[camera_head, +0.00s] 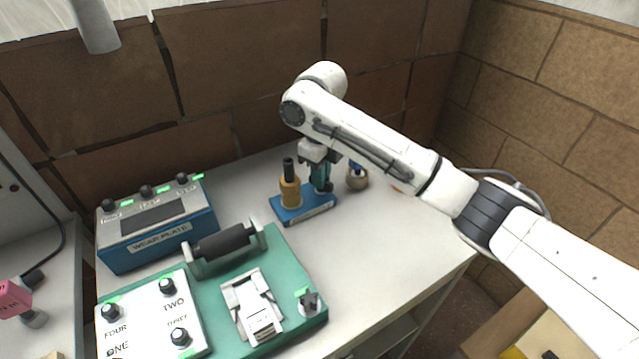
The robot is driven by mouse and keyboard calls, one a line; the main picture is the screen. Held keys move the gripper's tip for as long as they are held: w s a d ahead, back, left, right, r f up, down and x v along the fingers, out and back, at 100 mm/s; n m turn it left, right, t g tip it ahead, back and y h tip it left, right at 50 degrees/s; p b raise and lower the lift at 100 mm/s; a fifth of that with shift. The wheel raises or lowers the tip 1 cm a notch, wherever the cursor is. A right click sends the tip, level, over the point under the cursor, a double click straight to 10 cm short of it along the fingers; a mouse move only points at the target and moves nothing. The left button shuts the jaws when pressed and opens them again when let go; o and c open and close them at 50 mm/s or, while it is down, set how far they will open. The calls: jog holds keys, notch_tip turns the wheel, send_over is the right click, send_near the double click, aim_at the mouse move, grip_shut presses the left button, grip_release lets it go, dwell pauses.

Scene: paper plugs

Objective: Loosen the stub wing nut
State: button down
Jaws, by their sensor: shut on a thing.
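A blue stand (284,213) with a white label strip sits on the bench near the wall. A yellow cylinder with a dark top (290,190) stands upright on its left part. My gripper (321,186) reaches down to the right part of the stand, just right of the yellow cylinder. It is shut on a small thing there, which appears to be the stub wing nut. The fingers hide most of the nut, so its wings and turn angle cannot be seen.
A small round pot with a blue top (357,178) stands close right of my gripper. A blue WEAR PLATE box (158,238) with knobs is at left. A green board (290,270) carries a roller, a white clamp and a grey knob (309,302).

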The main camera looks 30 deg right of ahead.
jog(key=shift+w+r+n+b, duration=0.1)
jog(key=shift+n+b, duration=0.4)
jog(key=shift+b, duration=1.65)
jog(key=c, duration=1.3)
grip_release()
jog(key=shift+r+p, duration=1.6)
jog(key=shift+r, duration=0.35)
jog(key=shift+f, duration=0.2)
